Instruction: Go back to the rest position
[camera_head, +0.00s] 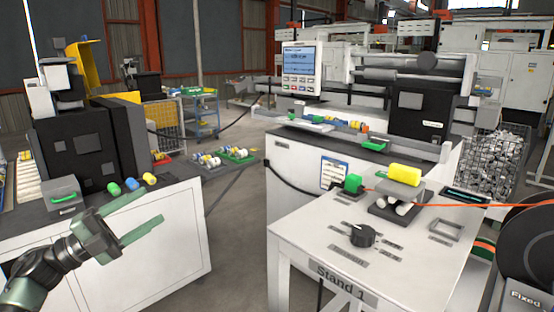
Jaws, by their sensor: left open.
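My left gripper (141,217) reaches in from the lower left, in front of the white cabinet on the left. Its two green fingers are spread apart, with nothing between them. It is open and empty. My right gripper does not show in the head view.
The left cabinet (165,235) bears a dark machine and several small coloured parts. An orange line crosses to a dark reel (525,245). Grey floor (235,240) lies clear between cabinet and stand.

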